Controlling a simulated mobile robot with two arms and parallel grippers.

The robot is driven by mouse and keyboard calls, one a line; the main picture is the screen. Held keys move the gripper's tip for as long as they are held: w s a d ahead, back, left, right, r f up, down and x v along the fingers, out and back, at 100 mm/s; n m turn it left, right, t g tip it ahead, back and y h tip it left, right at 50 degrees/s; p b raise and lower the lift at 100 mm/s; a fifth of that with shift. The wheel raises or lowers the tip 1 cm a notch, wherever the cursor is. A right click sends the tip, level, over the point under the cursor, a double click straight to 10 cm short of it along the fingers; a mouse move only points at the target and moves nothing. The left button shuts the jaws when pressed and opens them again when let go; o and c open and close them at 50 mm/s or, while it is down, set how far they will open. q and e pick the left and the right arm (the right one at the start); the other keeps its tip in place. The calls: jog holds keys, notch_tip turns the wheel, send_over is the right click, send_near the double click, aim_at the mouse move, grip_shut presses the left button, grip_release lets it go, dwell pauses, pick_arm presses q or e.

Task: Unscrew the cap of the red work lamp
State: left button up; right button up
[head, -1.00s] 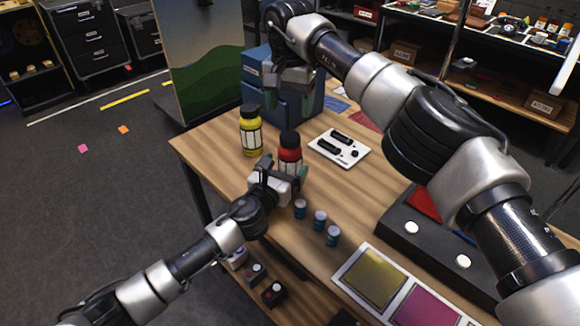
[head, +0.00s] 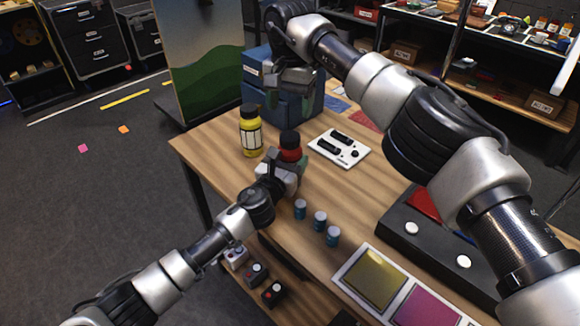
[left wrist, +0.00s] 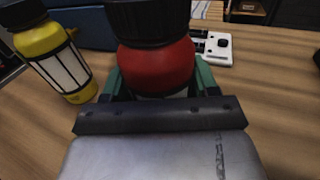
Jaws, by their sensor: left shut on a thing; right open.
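The red work lamp (head: 291,153) stands upright on the wooden table, with a black cap (head: 290,138) on top. It also fills the upper middle of the left wrist view (left wrist: 156,66), its cap cut off by the top edge. My left gripper (head: 291,170) is shut on the lamp's body, below the red shoulder; the lower body is mostly hidden by the gripper. My right gripper (head: 289,100) is open and empty, above and behind the lamp, in front of a blue box.
A yellow lamp (head: 250,133) stands just left of the red one. A white panel with black parts (head: 339,147) lies to the right. Several small blue cylinders (head: 319,220) stand in front. A blue box (head: 257,68) stands at the back.

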aim_at(290, 136)
pick_arm(q)
jog(key=c, duration=0.4)
grip_shut()
pick_arm(e)
jog(key=shift+m, duration=0.3)
jog(key=m, duration=1.8)
jog(key=shift+m, duration=0.3)
jog(key=m, duration=0.4)
jog(key=shift+m, duration=0.3)
jog(key=m, duration=0.6)
jog(key=shift+m, duration=0.4)
jog(key=m, duration=0.4)
jog(key=shift+m, duration=0.3)
jog(key=m, duration=1.3)
jog(key=shift+m, duration=0.3)
jog(key=m, duration=0.4)
jog(key=shift+m, duration=0.4)
jog(key=shift+f, duration=0.25)
notch_tip(290, 136, down, 8)
jog(key=shift+r, duration=0.25)
